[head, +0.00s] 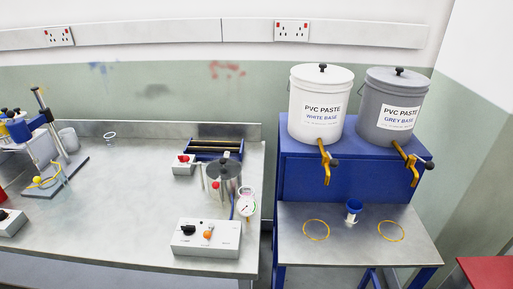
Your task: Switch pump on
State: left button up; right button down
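No label in the head view that I can read names a pump. A pale control box (210,250) sits near the front edge of the left bench, with a black knob or switch (188,229) and an orange knob (208,234) on top. Whether it is on or off is too small to tell. Behind it stands a clear vessel with a dark lid (223,168) and a round dial gauge (245,207) beside it. A smaller box with a red button (183,158) stands behind to the left. Neither of my grippers is in view.
Another small box (10,226) and a stand with a blue head (30,128) are at the far left. At right, a white bucket (318,85) and a grey bucket (380,118) with yellow taps stand above a metal table (350,250). The left bench's middle (120,200) is clear.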

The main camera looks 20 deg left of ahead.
aim_at(188, 229)
jog(key=u, duration=1.1)
